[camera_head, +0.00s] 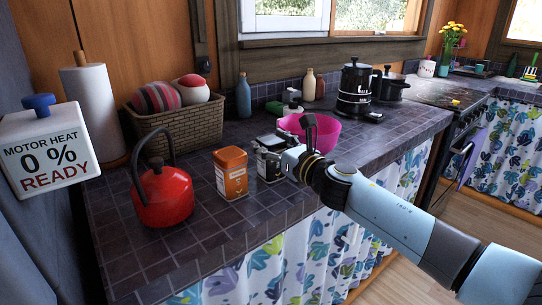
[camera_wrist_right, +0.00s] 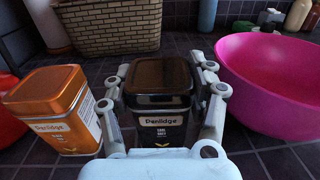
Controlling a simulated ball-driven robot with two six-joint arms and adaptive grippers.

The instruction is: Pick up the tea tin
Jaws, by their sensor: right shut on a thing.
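A black tea tin (camera_wrist_right: 160,115) with a dark lid and a pale label stands upright on the tiled counter, at the middle of the right wrist view. In the head view the black tin (camera_head: 268,168) is partly hidden by my right gripper (camera_head: 273,145). In the wrist view my right gripper (camera_wrist_right: 164,78) has its fingers on both sides of the tin, shut on it. An orange tin (camera_head: 231,174) with similar lettering stands close to its left; it also shows in the wrist view (camera_wrist_right: 52,115). My left gripper is not in view.
A pink bowl (camera_head: 325,133) stands close to the right of the black tin. A red kettle (camera_head: 163,197) is left of the orange tin. Behind are a wicker basket (camera_head: 180,122) and bottles. The counter's front strip is clear.

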